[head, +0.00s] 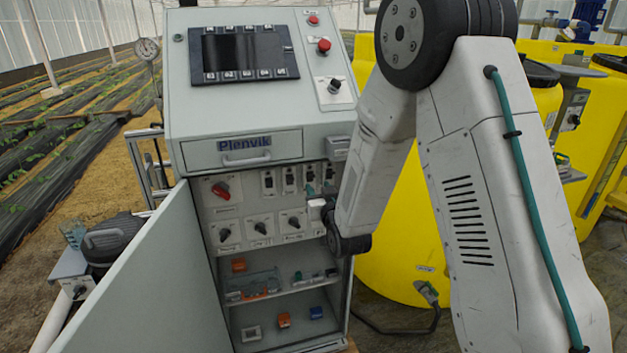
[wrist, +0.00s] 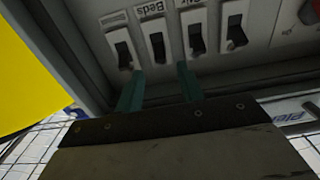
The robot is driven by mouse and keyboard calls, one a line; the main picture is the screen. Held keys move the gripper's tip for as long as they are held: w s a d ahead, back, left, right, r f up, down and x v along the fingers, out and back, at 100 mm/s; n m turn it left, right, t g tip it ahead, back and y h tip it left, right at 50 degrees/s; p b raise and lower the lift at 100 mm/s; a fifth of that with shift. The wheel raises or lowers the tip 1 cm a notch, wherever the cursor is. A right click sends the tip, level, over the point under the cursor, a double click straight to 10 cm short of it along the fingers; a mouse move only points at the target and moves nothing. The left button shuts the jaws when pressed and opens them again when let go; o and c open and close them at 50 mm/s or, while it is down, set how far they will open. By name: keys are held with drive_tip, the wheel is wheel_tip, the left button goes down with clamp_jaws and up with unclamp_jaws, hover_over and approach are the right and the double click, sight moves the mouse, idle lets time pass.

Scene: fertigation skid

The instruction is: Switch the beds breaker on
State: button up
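The beds breaker (wrist: 158,49) is a black toggle on a white plate. Its label "Beds" shows beside it in the wrist view, where it is second from the left in a row of breakers. My gripper (wrist: 160,70) has two teal fingers, spread apart and empty. Their tips sit just short of the breaker panel, one to each side of the beds breaker's line. I cannot tell whether they touch anything. In the head view my gripper (head: 320,189) is at the right end of the breaker row, partly hidden by my arm. The toggle's on or off position is unclear.
Neighbouring breakers (wrist: 197,38) stand close beside it. A red rotary switch (head: 220,190) and several black knobs (head: 260,228) share the panel. The cabinet door (head: 150,285) hangs open at left. A drawer (head: 243,149) is above, shelves below. Yellow tanks (head: 395,225) stand at right.

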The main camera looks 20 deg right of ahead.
sight(312, 176)
drive_tip(key=w, duration=0.6)
clamp_jaws()
drive_tip(key=shift+w+r+g, duration=0.15)
drive_tip(key=shift+r+g, duration=0.2)
drive_tip(key=shift+g, duration=0.45)
